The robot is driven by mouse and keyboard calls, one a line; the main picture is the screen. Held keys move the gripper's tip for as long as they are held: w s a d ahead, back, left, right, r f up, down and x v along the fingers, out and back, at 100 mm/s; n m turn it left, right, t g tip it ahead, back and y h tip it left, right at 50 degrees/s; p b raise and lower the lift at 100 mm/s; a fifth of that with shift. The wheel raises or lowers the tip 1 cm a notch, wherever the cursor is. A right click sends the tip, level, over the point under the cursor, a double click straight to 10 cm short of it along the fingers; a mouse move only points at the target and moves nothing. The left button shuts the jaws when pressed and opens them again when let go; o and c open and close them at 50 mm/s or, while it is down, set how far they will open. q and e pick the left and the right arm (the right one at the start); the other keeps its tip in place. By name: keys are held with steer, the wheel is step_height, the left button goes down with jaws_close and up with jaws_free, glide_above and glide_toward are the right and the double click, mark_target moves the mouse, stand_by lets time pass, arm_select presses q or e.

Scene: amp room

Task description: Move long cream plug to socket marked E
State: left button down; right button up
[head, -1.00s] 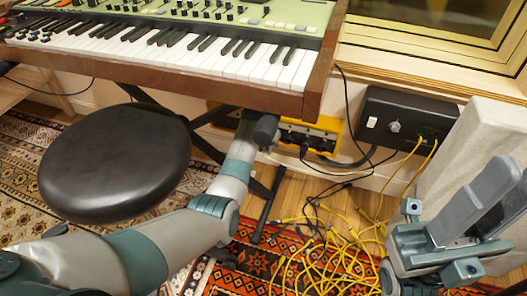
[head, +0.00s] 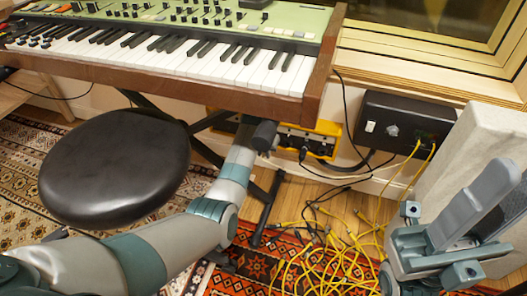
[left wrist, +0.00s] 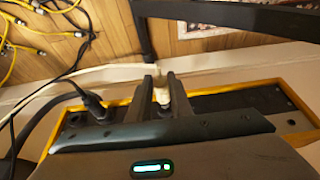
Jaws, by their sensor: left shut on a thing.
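The long cream plug (left wrist: 161,94) is between the fingers of my left gripper (left wrist: 160,97), which is shut on it. A cream cable runs left from near it. The plug is at the yellow-edged socket box (left wrist: 282,147), above its dark face; I cannot tell whether it is seated. In the head view, the yellow box (head: 326,128) is under the keyboard, and my left wrist hides part of it and the gripper's fingers. Socket letters are not readable. My right gripper (head: 490,200) is at the lower right, away from the box; its finger gap is unclear.
A black plug (left wrist: 95,105) sits in the yellow box beside my left gripper. The keyboard (head: 215,78) overhangs the box, with a dark stand leg below. A round black stool (head: 115,165), yellow cables (head: 335,255), a black wall box (head: 405,120) and a pale panel (head: 465,150) are nearby.

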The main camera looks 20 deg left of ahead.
arm_select(q)
steer(key=shift+s, duration=0.1)
stand_by(0.3)
steer(key=shift+w+p, duration=0.3)
steer(key=shift+p, duration=0.1)
stand_by(0.5)
steer(key=shift+w, duration=0.65)
stand_by(1.5)
steer(key=shift+w, duration=0.25)
stand_by(0.5)
steer(key=c, duration=1.5)
jaws_free()
